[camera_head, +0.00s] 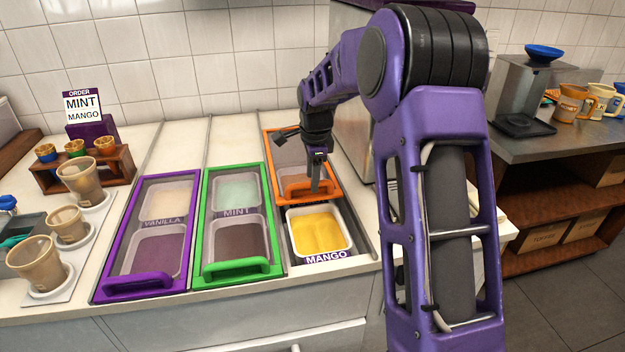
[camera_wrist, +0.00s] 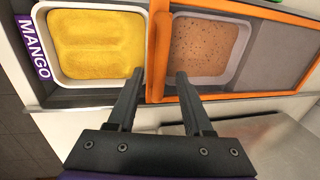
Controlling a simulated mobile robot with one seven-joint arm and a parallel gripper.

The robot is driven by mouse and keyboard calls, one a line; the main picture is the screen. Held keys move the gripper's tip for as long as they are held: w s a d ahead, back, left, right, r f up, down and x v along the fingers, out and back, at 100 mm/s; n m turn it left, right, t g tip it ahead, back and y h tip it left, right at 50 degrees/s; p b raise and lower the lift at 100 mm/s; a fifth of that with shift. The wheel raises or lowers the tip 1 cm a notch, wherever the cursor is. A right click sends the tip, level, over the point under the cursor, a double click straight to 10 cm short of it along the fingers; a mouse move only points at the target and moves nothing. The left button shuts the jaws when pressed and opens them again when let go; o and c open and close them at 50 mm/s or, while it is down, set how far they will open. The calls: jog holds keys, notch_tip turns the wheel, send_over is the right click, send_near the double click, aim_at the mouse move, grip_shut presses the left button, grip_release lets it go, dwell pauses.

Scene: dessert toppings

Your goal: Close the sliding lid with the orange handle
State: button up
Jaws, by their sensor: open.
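The orange-framed sliding lid (camera_head: 270,150) is pushed to the back of its bay, so the mango tub (camera_head: 320,232) in front lies uncovered with yellow contents. Its orange handle (camera_head: 297,188) is at the lid's front edge. My gripper (camera_head: 316,186) points down at the right end of this handle. In the wrist view, my gripper (camera_wrist: 160,74) is open and empty, with one finger on each side of the orange handle (camera_wrist: 159,45). I cannot tell whether the fingers touch it. A tub with speckled brownish contents (camera_wrist: 205,48) shows through the lid.
The green-framed mint lid (camera_head: 238,266) and purple-framed vanilla lid (camera_head: 140,286) cover the bays to the left. Cups (camera_head: 80,180) and an order sign (camera_head: 83,105) stand at far left. A grey machine (camera_head: 525,95) stands on the right counter.

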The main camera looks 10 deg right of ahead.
jog(key=shift+f, duration=0.35)
grip_shut()
dwell(1.2)
